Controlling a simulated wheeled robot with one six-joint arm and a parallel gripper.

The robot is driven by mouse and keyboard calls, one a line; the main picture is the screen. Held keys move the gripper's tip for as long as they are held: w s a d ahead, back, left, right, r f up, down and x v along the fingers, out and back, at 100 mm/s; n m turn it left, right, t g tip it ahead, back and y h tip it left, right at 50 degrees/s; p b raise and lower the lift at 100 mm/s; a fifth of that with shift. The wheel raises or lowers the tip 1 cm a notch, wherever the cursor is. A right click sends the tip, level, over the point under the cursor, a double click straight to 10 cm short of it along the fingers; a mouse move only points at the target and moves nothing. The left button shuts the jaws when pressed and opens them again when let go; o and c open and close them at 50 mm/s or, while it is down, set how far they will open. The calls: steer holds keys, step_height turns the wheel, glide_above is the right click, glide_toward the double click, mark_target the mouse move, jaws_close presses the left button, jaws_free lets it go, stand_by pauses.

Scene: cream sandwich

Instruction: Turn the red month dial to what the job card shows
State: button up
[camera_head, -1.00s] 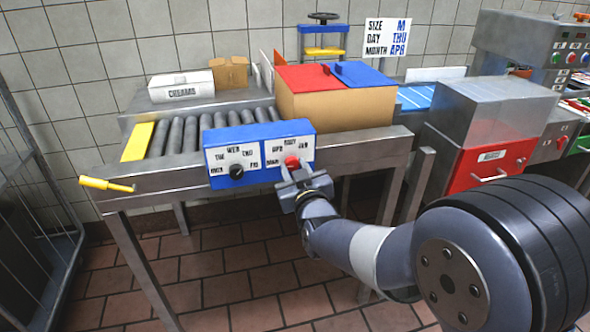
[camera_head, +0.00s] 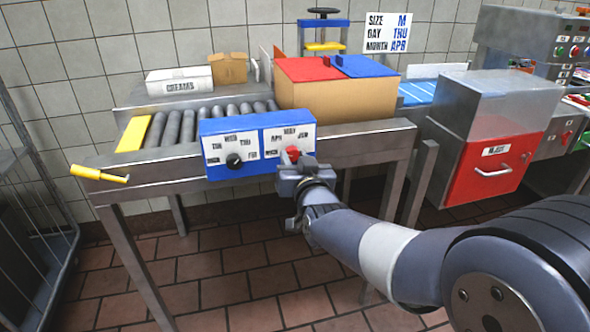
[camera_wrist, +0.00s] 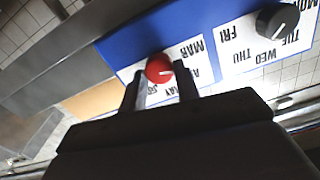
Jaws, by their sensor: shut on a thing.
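The red month dial (camera_head: 292,152) is on the right white face of a blue dial box (camera_head: 222,173), on the front of the roller table. My gripper (camera_head: 291,164) is at the dial from below and in front, hiding its lower part. In the wrist view the red dial (camera_wrist: 158,66) sits between the tips of my gripper (camera_wrist: 160,80), which is shut on it. Its white mark points right in that view, towards the MAR and APR side; the exact month is hard to tell. The job card (camera_head: 387,33) on the wall reads SIZE M, DAY THU, MONTH APR.
A black day dial (camera_head: 234,160) is just left of the red one. A yellow handle (camera_head: 100,175) sticks out at the table's left end. A cardboard box (camera_head: 335,103) with red and blue flaps stands behind the dial box. A red-fronted bin (camera_head: 488,165) is at right.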

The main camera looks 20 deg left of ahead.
steer(key=m+b, duration=0.3)
steer(key=shift+f+m, duration=0.15)
steer(key=shift+m, duration=0.15)
steer(key=shift+m+b, duration=0.6)
steer(key=shift+b, duration=0.1)
steer(key=o, duration=1)
steer(key=shift+c, duration=0.2)
steer(key=p+v, duration=0.1)
steer(key=v, duration=0.9)
steer(key=shift+s+d, duration=0.2)
steer(key=shift+s, duration=0.15)
steer(key=shift+w, duration=0.1)
